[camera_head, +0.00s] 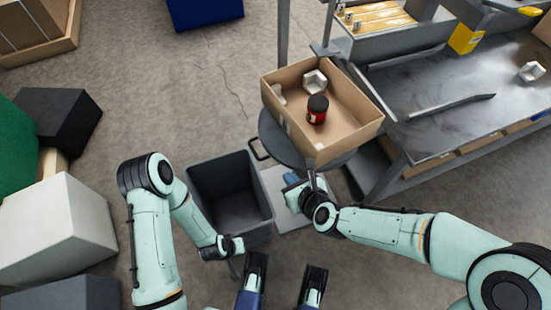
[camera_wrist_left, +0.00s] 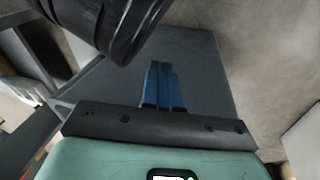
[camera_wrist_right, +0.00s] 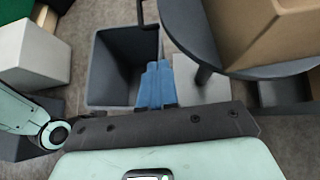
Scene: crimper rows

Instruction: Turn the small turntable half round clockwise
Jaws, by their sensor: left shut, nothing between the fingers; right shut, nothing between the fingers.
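The small turntable is a dark grey round disc (camera_head: 270,134) under an open cardboard box (camera_head: 352,133). A black loop handle (camera_head: 257,150) sticks out on its left side. The disc rim also shows at the upper right of the right wrist view (camera_wrist_right: 188,30). My right gripper (camera_head: 291,179) is just below the disc's front-left edge in the head view, its blue fingers shut and empty; whether it touches the disc I cannot tell. My left gripper's blue fingers (camera_wrist_left: 160,84) are shut and empty in the left wrist view; in the head view its arm hangs beside the grey bin.
The box holds a red jar (camera_head: 317,112) with a black lid and a white hexagonal piece (camera_head: 315,81). An open grey bin (camera_head: 228,228) stands left of the turntable. A metal workbench (camera_head: 430,95) stands close on the right.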

